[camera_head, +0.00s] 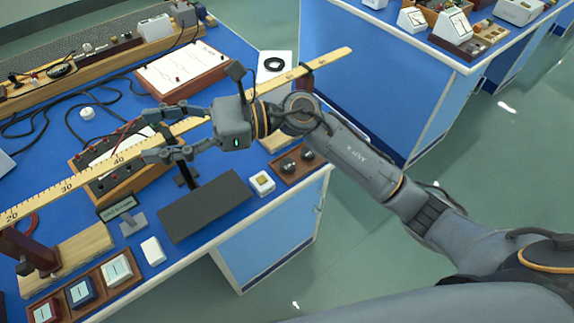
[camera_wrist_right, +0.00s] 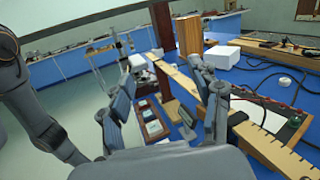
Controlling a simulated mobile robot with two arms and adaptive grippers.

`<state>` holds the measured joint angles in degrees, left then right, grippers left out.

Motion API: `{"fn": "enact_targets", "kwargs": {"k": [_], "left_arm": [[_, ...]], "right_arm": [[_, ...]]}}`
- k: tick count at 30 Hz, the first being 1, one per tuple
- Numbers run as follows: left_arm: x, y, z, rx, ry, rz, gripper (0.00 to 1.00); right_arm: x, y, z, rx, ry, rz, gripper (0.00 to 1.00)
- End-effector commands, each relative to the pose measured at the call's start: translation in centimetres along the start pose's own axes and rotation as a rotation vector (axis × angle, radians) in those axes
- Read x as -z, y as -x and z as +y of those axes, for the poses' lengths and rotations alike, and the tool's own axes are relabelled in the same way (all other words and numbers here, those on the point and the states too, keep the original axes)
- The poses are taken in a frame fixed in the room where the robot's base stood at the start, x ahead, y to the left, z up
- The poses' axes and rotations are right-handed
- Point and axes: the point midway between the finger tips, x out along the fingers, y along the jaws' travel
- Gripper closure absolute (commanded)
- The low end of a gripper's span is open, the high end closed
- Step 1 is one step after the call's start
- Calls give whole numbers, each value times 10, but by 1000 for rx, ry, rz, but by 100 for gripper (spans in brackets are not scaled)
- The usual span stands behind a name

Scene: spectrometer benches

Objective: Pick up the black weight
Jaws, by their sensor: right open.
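My right gripper (camera_head: 150,135) is open and empty above the blue bench; its fingers appear on either side of the long wooden ruler (camera_head: 65,185). In the right wrist view the two fingers (camera_wrist_right: 165,105) are spread apart with nothing between them. A black ring (camera_head: 274,64) lies on a white plate farther back. I cannot tell which is the black weight. My left gripper is not in view.
A dark flat plate (camera_head: 205,205) lies near the bench's front edge. A dark upright stand (camera_head: 182,168) is below the gripper. A wooden box with a dark top (camera_head: 105,165), a white board (camera_head: 180,68) and cables crowd the bench. A second bench (camera_head: 400,75) stands behind.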

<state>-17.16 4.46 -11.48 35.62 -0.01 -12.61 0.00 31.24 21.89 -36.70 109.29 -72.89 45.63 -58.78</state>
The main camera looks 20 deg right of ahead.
Motion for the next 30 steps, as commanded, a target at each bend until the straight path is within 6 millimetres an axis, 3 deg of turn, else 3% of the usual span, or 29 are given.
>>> {"fn": "enact_targets", "kwargs": {"k": [2, 4, 8, 12, 16, 19, 22, 30], "left_arm": [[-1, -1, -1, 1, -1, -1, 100], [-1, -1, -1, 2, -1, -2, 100], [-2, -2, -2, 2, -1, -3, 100], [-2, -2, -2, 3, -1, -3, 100], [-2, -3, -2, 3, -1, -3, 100], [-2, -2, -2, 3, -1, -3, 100], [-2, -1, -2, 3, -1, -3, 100], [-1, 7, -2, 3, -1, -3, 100]], "right_arm": [[33, 6, 4, -136, 213, 233, 37], [65, 25, 2, -263, 379, 448, 37], [106, 91, -23, -492, 599, 851, 37], [110, 171, -54, -689, 688, 1207, 37], [98, 220, -68, -798, 683, 1404, 37], [94, 237, -72, -837, 670, 1470, 37], [102, 242, -72, -848, 665, 1483, 37], [154, 245, -67, -846, 664, 1479, 37]]}}
